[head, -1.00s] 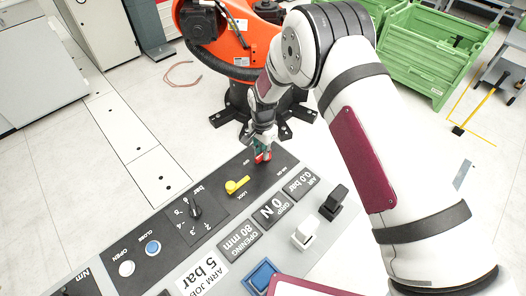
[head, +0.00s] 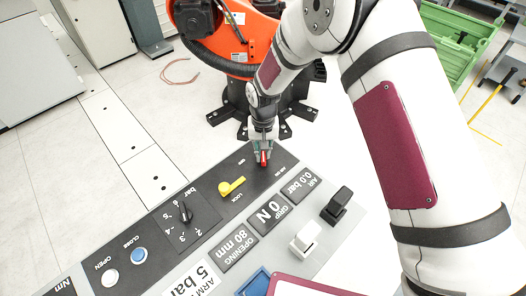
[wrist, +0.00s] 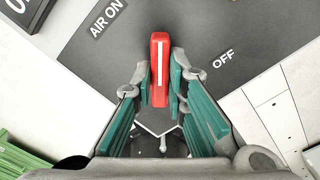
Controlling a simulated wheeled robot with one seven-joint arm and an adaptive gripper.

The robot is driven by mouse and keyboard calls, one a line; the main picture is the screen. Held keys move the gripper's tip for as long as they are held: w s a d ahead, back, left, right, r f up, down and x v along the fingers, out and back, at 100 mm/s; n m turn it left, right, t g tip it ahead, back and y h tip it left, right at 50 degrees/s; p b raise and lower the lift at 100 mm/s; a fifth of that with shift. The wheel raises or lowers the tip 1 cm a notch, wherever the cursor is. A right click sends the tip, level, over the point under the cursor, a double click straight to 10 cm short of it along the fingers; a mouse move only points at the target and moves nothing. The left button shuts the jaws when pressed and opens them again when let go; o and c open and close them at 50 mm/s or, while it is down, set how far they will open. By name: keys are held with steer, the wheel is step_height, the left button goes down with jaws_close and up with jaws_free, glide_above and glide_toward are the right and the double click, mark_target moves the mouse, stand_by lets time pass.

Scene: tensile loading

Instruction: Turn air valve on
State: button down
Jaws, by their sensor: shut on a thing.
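The air valve is a red handle (wrist: 160,68) with a white stripe, on the dark panel. In the wrist view it stands upright in the picture, with the "AIR ON" label to its upper left and the "OFF" label to its right; the stripe points between the two. My gripper (wrist: 161,82) is shut on the handle, one green-padded finger on each side. In the head view my gripper (head: 263,148) reaches down to the panel's far right end, and the red handle (head: 263,159) shows below the fingertips.
The sloping console (head: 225,225) also carries a yellow lock lever (head: 231,187), a black bar knob (head: 186,211), white and blue buttons, and black and white switches. An orange robot (head: 240,60) stands just behind the gripper. Open floor lies to the left.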

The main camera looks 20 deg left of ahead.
steer(key=n+b, duration=0.1)
steer(key=n, duration=0.2)
steer(key=n+b, duration=0.1)
steer(key=shift+w+d+f+n+b, duration=0.1)
steer(key=shift+w+d+n+b, duration=0.15)
steer(key=shift+d+n+b, duration=0.05)
steer(key=shift+w+d+n+b, duration=0.1)
steer(key=shift+n+b, duration=0.95)
steer(key=shift+n, duration=0.85)
steer(key=c, duration=1.6)
jaws_free()
steer(key=shift+r, duration=0.2)
step_height(320, 180, up, 12)
steer(key=shift+f, duration=0.1)
